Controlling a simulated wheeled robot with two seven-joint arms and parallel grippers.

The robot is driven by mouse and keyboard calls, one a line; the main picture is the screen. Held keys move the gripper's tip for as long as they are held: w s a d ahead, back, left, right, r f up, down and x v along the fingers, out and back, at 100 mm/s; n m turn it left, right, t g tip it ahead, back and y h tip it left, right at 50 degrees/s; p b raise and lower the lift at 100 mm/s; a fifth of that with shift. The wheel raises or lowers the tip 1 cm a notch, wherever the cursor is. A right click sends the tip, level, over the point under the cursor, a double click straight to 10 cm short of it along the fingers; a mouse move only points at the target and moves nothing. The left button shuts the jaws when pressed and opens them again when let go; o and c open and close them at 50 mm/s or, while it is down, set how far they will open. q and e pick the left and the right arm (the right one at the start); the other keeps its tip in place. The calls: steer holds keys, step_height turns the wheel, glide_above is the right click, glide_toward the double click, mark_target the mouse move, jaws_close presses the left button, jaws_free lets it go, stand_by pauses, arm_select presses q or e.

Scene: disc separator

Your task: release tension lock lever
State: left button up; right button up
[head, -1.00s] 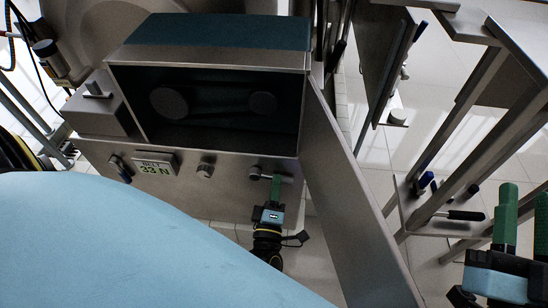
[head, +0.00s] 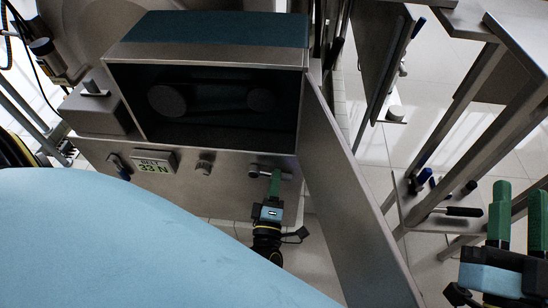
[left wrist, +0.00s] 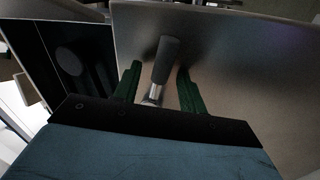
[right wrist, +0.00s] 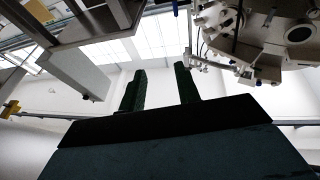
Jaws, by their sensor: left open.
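The lever (head: 286,174) is a short grey handle on the lower right of the metal machine's front panel. In the left wrist view the lever (left wrist: 166,60) shows a dark rounded grip on a bright metal stem. My left gripper (head: 275,173) is at the lever. Its green fingers (left wrist: 158,80) are apart, one on each side of the lever, with gaps visible. My right gripper (head: 520,188) is at the right edge, away from the machine. In the right wrist view its fingers (right wrist: 160,80) are apart with nothing between them.
A display reading 33 N (head: 155,162) and a knob (head: 204,164) sit left of the lever. An opened door panel (head: 350,200) slopes down just right of my left gripper. A metal cart (head: 440,215) with tools stands at right.

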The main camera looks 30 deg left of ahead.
arm_select(q)
steer(key=p+v, duration=0.1)
steer(key=v, duration=1.2)
steer(key=shift+s+p, duration=0.2)
steer(key=shift+p, duration=0.15)
arm_select(e)
step_height(320, 180, down, 6)
steer(key=d+g+h, duration=0.1)
steer(key=g, duration=0.3)
steer(key=shift+w+f, duration=0.15)
steer(key=shift+w, duration=0.25)
arm_select(q)
steer(key=shift+d, duration=0.1)
